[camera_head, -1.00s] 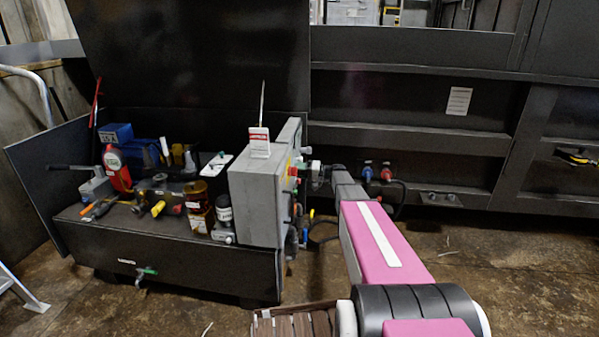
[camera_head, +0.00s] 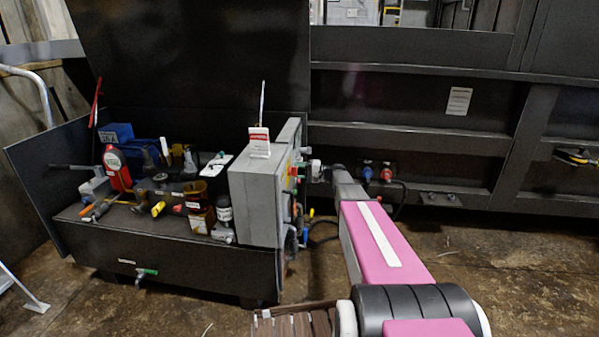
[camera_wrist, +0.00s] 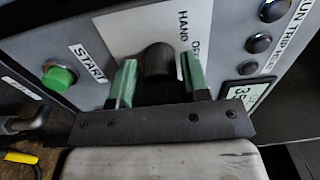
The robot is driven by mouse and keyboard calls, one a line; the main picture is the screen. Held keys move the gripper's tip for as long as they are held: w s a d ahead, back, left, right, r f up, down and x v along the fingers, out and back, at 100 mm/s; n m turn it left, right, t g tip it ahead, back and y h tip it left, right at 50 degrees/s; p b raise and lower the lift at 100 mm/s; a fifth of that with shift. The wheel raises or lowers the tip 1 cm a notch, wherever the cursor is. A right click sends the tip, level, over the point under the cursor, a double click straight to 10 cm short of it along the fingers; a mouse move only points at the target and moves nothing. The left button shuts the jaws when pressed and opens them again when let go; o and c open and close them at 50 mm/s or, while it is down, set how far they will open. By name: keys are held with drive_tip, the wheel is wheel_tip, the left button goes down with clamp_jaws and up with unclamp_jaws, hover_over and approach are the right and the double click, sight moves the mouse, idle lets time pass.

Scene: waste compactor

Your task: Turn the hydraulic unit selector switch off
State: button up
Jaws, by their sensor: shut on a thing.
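The finger tips hide part of the plate, and the knob's pointer direction cannot be made out. In the head view, my gripper (camera_head: 314,171) is at the right face of the grey control box (camera_head: 255,200); the knob is hidden there.
A green START button (camera_wrist: 58,76) is left of the switch, and a small display (camera_wrist: 250,92) and dark round buttons (camera_wrist: 258,43) are to its right. In the head view, an open cabinet (camera_head: 180,265) with bottles and tools stands left of the box. Floor at the right is clear.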

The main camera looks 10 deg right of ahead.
drive_tip(key=o, duration=0.9)
drive_tip(key=shift+d, duration=0.15)
drive_tip(key=v, duration=1)
drive_tip(key=shift+s+d, duration=0.15)
drive_tip(key=shift+d, duration=0.15)
